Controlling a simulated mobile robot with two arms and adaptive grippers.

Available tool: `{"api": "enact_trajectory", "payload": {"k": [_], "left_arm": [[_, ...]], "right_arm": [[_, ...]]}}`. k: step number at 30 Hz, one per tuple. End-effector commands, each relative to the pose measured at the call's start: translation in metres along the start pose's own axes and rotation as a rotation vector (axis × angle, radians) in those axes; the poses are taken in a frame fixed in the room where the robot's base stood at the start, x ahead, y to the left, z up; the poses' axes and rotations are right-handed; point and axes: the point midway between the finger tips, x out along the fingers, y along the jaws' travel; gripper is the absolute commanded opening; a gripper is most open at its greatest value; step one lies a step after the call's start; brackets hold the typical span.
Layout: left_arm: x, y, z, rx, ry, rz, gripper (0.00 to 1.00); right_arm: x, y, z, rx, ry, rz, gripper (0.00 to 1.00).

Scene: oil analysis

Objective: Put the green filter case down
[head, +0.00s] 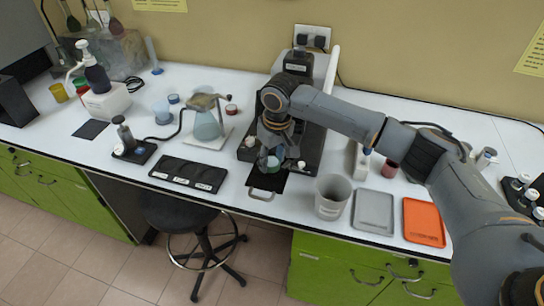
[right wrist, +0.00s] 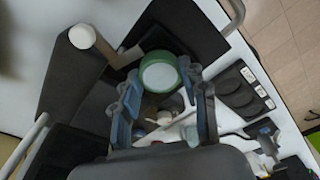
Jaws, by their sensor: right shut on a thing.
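The green filter case (head: 270,164) is a small round piece at the front of the black machine. In the right wrist view it shows as a green ring with a pale round centre (right wrist: 159,75). My right gripper (head: 271,151) points down and is shut on the case, with its blue-grey fingers on either side of it. Beneath is a black plate (head: 267,181) with a metal handle at the table's front edge. I cannot tell whether the case touches the plate. My left gripper is not in view.
A black holder with white labels (head: 188,174) lies left of the plate. A white bin (head: 332,195), a grey tray (head: 373,211) and an orange tray (head: 423,221) stand to the right. A flask (head: 206,124) stands behind left. The black machine (head: 310,146) stands close around my gripper.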

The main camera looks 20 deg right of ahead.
Motion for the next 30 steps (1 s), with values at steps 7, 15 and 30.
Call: {"api": "enact_trajectory", "payload": {"k": [7,15,30], "left_arm": [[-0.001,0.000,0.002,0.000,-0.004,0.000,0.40],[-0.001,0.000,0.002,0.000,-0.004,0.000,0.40],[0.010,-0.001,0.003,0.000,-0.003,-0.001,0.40]], "right_arm": [[0.002,0.000,0.000,0.001,0.001,0.000,0.54],[0.002,0.000,0.000,0.000,0.000,0.000,0.66],[-0.059,0.000,-0.001,0.000,0.004,0.001,0.66]]}}
